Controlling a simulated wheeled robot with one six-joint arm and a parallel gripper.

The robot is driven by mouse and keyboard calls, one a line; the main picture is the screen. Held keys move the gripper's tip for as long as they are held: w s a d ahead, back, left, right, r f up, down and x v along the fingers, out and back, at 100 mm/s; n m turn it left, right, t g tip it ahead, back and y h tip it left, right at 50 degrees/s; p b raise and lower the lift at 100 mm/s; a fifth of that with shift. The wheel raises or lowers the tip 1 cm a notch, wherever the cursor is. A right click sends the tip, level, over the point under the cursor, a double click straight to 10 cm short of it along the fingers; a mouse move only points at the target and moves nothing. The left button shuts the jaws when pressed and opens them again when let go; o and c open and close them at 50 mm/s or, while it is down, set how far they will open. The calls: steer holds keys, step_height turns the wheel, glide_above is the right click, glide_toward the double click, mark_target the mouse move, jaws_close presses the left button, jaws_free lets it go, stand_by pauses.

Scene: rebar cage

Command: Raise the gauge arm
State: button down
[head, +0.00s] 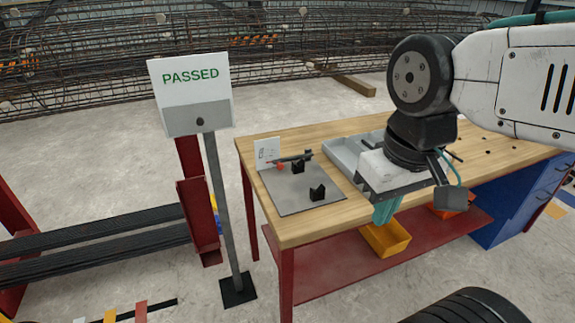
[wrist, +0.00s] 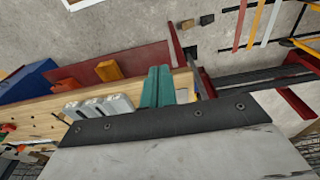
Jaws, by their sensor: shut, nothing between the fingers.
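On a grey plate (head: 318,201) on the wooden workbench (head: 268,146) is a dark bar (head: 291,159) with a red end, resting on a black block; it may be the gauge arm, but I cannot tell for sure. A second black notched block (head: 317,193) stands nearer on the plate. My gripper (head: 384,213) has teal fingers, pointing down near the bench's front edge, to the right of the plate and apart from the bar. In the wrist view its fingers (wrist: 157,88) are together and empty. The gauge arm is not clear in the wrist view.
A grey tray (head: 342,152) lies behind my gripper. A "PASSED" sign (head: 190,93) stands on a post left of the bench. Orange bins (head: 386,239) sit on the red lower shelf (head: 325,268). A rebar cage (head: 80,70) lies behind.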

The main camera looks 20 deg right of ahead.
steer(key=shift+w, duration=0.1)
steer(key=w+n+g+h, duration=0.4)
steer(key=w+n+h, duration=0.45)
steer(key=w, duration=1.85)
steer(key=w+a+f+n+t+h, duration=0.1)
steer(key=w+a+f+n+h, duration=0.1)
steer(key=w+a+f+n, duration=0.2)
steer(key=w+a+f+n+t+h, duration=0.1)
steer(key=w+a+f+n, duration=0.3)
steer(key=w+f, duration=0.5)
steer(key=w+a+f+n+t+h, duration=0.1)
steer(key=w+a+f+n+h, duration=0.3)
steer(key=f, duration=0.6)
steer(key=shift+w+a+t, duration=0.3)
steer(key=shift+w+a, duration=0.25)
steer(key=shift+w, duration=0.65)
